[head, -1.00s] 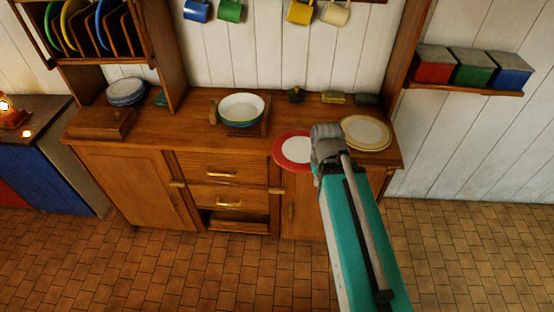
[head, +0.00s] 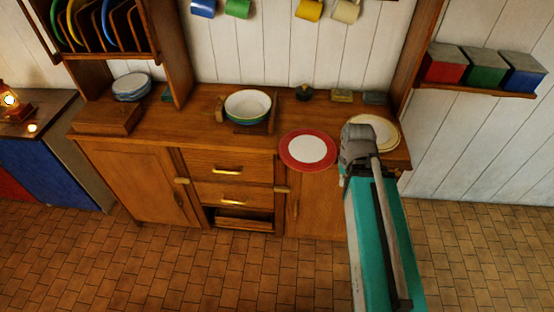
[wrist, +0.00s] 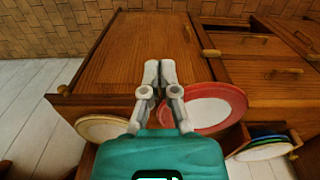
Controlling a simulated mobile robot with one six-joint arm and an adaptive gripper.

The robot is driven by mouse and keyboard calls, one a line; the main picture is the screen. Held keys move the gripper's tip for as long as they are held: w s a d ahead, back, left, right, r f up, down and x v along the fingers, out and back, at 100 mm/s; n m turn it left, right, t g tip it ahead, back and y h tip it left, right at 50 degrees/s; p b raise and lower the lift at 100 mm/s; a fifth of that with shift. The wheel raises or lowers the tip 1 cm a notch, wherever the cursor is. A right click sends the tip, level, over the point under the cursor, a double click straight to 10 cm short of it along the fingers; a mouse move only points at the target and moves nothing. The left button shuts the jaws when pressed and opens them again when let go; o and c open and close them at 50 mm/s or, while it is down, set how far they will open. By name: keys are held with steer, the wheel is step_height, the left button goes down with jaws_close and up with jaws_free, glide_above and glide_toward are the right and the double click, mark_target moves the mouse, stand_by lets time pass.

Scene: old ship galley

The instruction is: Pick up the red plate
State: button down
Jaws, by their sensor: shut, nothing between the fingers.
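The red plate (head: 299,163) has a wide red rim and a white centre. It lies flat at the front of the wooden counter, and its near rim seems to reach past the front edge. It also shows in the wrist view (wrist: 236,96), to the right of my fingers. My gripper (wrist: 155,72) is shut and empty. In the head view my gripper (head: 358,140) is just right of the red plate, apart from it in the picture; its fingertips are hard to make out there. Its height above the counter is unclear.
A cream plate (head: 385,133) lies right of the red plate, partly behind my gripper. A bowl (head: 247,104) stands to the left on the counter (head: 190,125). Small items, including a dark green pot (head: 304,92), stand at the back. Mugs hang above.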

steer(key=w+n, duration=0.1)
steer(key=n, duration=2.5)
glide_toward(278, 159)
steer(key=shift+s+a+r, duration=0.4)
steer(key=shift+s+a, duration=0.1)
steer(key=shift+s, duration=0.25)
steer(key=shift+s+a+r, duration=0.35)
steer(key=shift+s+a, duration=0.1)
steer(key=shift+s, duration=0.35)
steer(key=shift+s+a+r, duration=0.4)
steer(key=shift+s+a, duration=0.1)
steer(key=shift+s, duration=0.25)
steer(key=shift+f, duration=0.2)
steer(key=shift+w+d+f+b, duration=0.45)
steer(key=shift+d+f+b, duration=0.05)
steer(key=shift+f+b, duration=1.15)
steer(key=shift+w+d+f+b, duration=0.45)
steer(key=shift+d+f+b, duration=0.05)
steer(key=shift+f+b, duration=1.15)
steer(key=shift+w+d+f+b, duration=0.5)
steer(key=shift+f+b, duration=1)
steer(key=shift+b, duration=0.25)
